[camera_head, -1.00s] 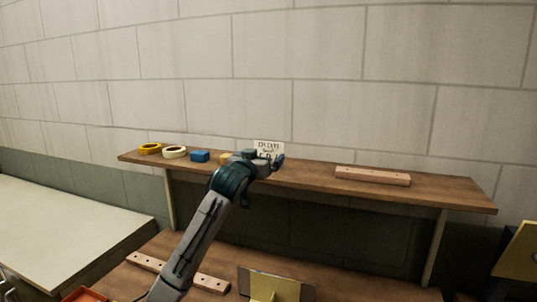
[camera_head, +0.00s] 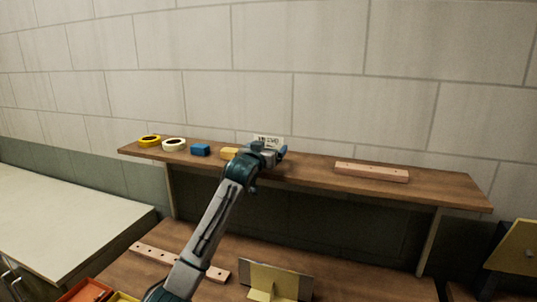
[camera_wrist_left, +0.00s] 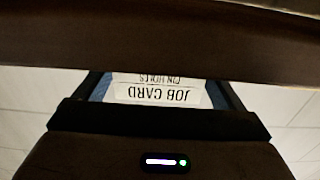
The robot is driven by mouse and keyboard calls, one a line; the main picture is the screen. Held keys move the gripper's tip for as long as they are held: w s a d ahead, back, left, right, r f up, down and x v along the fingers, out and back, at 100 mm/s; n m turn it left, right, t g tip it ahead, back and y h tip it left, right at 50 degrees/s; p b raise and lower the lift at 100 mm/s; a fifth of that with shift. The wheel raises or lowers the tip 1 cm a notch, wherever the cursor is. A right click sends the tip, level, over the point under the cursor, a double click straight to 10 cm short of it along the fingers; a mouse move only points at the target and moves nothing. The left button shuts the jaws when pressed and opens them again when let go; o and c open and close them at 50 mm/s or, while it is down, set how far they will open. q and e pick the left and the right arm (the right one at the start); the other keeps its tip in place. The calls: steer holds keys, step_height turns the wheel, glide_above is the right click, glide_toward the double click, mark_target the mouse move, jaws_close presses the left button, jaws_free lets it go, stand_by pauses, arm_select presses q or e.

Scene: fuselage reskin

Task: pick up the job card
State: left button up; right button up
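The white job card (camera_head: 268,140) stands at the back of the brown wall shelf, its lower part hidden behind my left gripper. In the left wrist view the card (camera_wrist_left: 160,92) shows upside down, with the words "JOB CARD", between the two fingers. My left gripper (camera_head: 270,151) is at the shelf, right in front of the card. Its fingers (camera_wrist_left: 160,95) are spread apart, one to each side of the card; I cannot tell whether they touch it. My right gripper is in neither view.
The shelf (camera_head: 310,170) also bears a yellow tape ring (camera_head: 149,141), a white ring (camera_head: 173,145), a blue block (camera_head: 200,150), a yellow block (camera_head: 229,153) close to my left gripper, and a drilled wooden strip (camera_head: 371,172). A bench with another strip (camera_head: 160,256) lies below.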

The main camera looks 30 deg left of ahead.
mark_target(268, 137)
arm_select(q)
steer(key=shift+c, duration=1.1)
steer(key=shift+r, duration=0.1)
steer(key=shift+r+b, duration=0.2)
steer(key=shift+b, duration=0.1)
steer(key=shift+r+b, duration=0.55)
steer(key=shift+r, duration=0.05)
steer(key=shift+s+r+b, duration=0.3)
steer(key=shift+r+b, duration=0.4)
steer(key=shift+b, duration=0.1)
steer(key=s+a+r+b, duration=0.1)
steer(key=s+b, duration=0.6)
steer(key=s, duration=0.8)
steer(key=shift+s+a+r, duration=0.15)
steer(key=shift+a+r, duration=0.2)
steer(key=shift+a, duration=0.05)
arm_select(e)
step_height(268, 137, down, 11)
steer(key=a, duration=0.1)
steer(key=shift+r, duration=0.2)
